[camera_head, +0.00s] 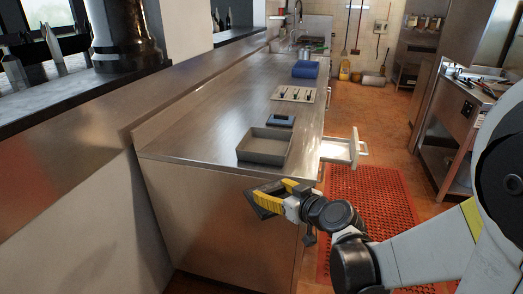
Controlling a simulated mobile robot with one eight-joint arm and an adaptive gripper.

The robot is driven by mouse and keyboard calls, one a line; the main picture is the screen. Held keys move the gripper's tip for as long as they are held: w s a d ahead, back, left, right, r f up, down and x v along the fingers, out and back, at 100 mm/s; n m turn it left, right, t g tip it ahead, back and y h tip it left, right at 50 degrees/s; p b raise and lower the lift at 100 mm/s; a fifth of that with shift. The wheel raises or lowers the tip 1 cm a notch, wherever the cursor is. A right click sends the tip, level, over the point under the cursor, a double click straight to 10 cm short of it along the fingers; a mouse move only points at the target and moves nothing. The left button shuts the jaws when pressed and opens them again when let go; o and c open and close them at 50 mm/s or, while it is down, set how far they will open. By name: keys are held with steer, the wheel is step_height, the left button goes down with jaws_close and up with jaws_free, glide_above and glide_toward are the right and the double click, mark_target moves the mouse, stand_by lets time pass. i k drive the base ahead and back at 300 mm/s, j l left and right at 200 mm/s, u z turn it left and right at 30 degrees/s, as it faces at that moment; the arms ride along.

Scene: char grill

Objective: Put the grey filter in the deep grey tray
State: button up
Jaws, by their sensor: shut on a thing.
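The deep grey tray (256,158) sits on the near end of the steel counter. It is rectangular, open at the top and looks empty. My gripper (268,197), with yellow and dark fingers, is in front of the counter's near end, below and in front of the tray and apart from it. It is shut on a small dark grey thing, which I take to be the grey filter; the fingers largely hide it and its outline is hard to make out.
The steel counter (205,130) runs away from me. Beyond the tray are a small blue-grey box (280,120), a pale board (280,93) with several dark items and a blue box (306,69). An open drawer (340,149) juts out right. A red mat (385,205) covers the floor.

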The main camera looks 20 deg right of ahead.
mark_target(266, 149)
steer(key=i+j, duration=0.5)
steer(key=j, duration=0.15)
steer(key=i+j, duration=0.55)
steer(key=j+u, duration=0.05)
steer(key=j, duration=0.05)
